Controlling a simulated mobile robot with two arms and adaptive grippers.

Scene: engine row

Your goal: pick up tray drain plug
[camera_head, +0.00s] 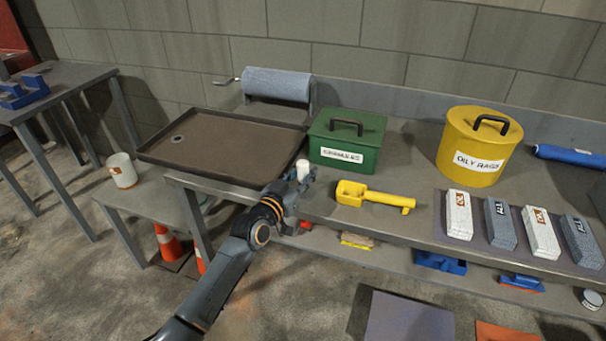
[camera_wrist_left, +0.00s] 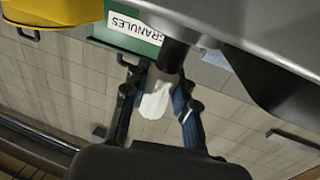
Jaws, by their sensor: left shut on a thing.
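A small white plug (camera_head: 303,168) is held upright at the tip of my left gripper (camera_head: 300,180), in front of the green granules box. In the left wrist view the white plug (camera_wrist_left: 155,100) sits between the two fingers of my left gripper (camera_wrist_left: 158,108), which is shut on it. A dark cylindrical piece shows just beyond it; I cannot tell whether it belongs to the plug. My right gripper is not in view.
The green granules box (camera_head: 345,150) and a yellow scoop (camera_head: 375,196) are right of the gripper. A paper roll (camera_head: 277,84) is behind the tray.

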